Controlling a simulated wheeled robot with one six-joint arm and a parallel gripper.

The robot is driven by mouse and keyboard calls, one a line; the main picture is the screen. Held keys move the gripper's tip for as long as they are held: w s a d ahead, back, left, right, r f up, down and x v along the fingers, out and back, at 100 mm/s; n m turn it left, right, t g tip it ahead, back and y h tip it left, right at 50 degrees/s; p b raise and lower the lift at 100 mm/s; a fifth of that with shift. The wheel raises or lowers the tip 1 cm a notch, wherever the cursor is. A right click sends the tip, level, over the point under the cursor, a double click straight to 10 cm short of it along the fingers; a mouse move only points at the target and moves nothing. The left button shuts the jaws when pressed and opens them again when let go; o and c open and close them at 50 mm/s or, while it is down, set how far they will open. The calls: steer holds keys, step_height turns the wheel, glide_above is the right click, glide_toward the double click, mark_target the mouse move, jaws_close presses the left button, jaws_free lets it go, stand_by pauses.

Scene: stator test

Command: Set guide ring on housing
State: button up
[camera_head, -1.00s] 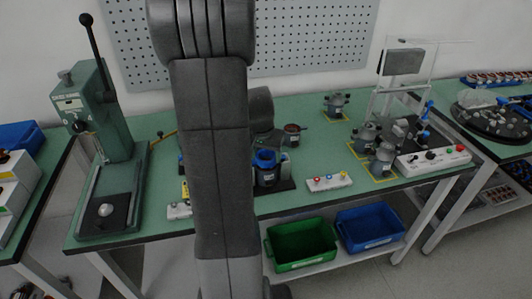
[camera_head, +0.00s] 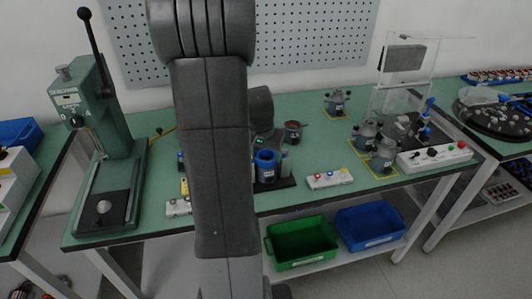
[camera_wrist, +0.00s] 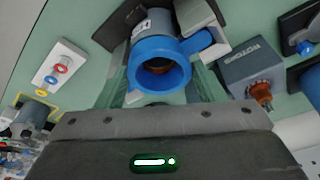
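A blue ring (camera_wrist: 160,65) with an open centre faces me in the wrist view. It is in line with a grey labelled housing (camera_wrist: 140,27) behind it; I cannot tell whether it is fully seated. In the head view the blue ring (camera_head: 265,156) shows at the top of the housing, in a dark fixture on the bench. My gripper (camera_wrist: 158,88) is close at the ring. Its finger parts show as translucent greenish shapes on both sides of the ring, apart from each other. In the head view my arm hides most of the gripper.
A grey box labelled ROTORS (camera_wrist: 250,70) stands beside the fixture. A button box (camera_head: 329,179) is to its right. Several grey housings (camera_head: 383,157) stand on yellow-marked spots. A press (camera_head: 105,150) stands on the left. Green (camera_head: 300,243) and blue bins (camera_head: 370,227) are below.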

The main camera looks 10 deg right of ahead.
steer(key=shift+o, duration=1)
steer(key=shift+r, duration=0.25)
steer(key=shift+o, duration=0.6)
steer(key=v, duration=1.3)
steer(key=shift+r, duration=0.2)
steer(key=shift+a, duration=0.1)
steer(key=shift+f, duration=0.1)
steer(key=x, duration=1.2)
steer(key=shift+f, duration=0.3)
steer(key=shift+s, duration=0.1)
steer(key=shift+f, duration=0.15)
